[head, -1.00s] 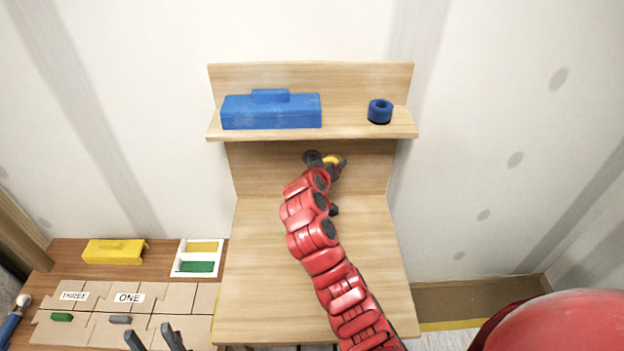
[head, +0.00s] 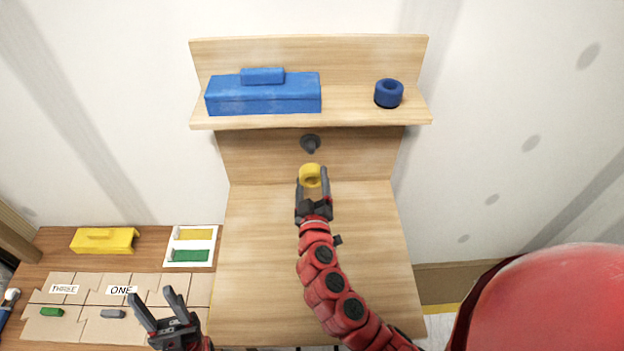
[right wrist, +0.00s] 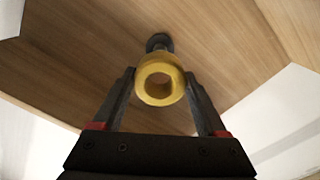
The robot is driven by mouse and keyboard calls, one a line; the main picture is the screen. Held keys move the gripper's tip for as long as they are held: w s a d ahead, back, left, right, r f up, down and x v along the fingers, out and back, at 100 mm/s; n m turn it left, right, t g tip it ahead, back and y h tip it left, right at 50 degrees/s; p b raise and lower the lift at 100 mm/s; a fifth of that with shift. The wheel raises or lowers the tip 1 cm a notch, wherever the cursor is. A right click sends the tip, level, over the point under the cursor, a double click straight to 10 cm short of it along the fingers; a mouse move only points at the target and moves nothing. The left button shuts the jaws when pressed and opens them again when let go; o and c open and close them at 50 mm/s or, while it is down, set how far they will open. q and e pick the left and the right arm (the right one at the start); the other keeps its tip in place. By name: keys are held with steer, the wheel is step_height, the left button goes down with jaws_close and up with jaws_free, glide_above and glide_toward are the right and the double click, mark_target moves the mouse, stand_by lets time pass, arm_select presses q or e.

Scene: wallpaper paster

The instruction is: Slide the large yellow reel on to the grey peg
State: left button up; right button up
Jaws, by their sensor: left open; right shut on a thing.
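The large yellow reel (head: 310,172) is held between the fingertips of my right gripper (head: 312,180), which is shut on it. The reel also shows in the right wrist view (right wrist: 159,80), its hole facing the camera. The grey peg (head: 310,143) sticks out of the wooden back panel under the shelf, just above the reel in the head view. In the right wrist view the peg (right wrist: 158,41) shows beyond the reel's upper edge, partly hidden by it. The reel appears apart from the peg in the head view. My left gripper (head: 158,307) is open and empty at the lower left.
On the shelf (head: 350,108) above the peg are a blue box (head: 262,97) and a blue ring (head: 389,93). At the left, a low table holds a yellow box (head: 104,240), a white tray (head: 168,256) and labelled cardboard pieces (head: 90,328). The wooden board below the peg is clear.

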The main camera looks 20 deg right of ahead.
mark_target(311, 152)
steer(key=shift+d+f+b, duration=0.1)
steer(key=shift+f+b, duration=0.15)
steer(key=shift+b, duration=0.2)
steer(key=shift+w+r, duration=0.15)
steer(key=shift+w, duration=0.1)
steer(key=shift+x, duration=2.6)
steer(key=shift+b+x, duration=0.7)
steer(key=shift+x, duration=1.6)
steer(key=o, duration=1.3)
steer(key=shift+s, duration=0.15)
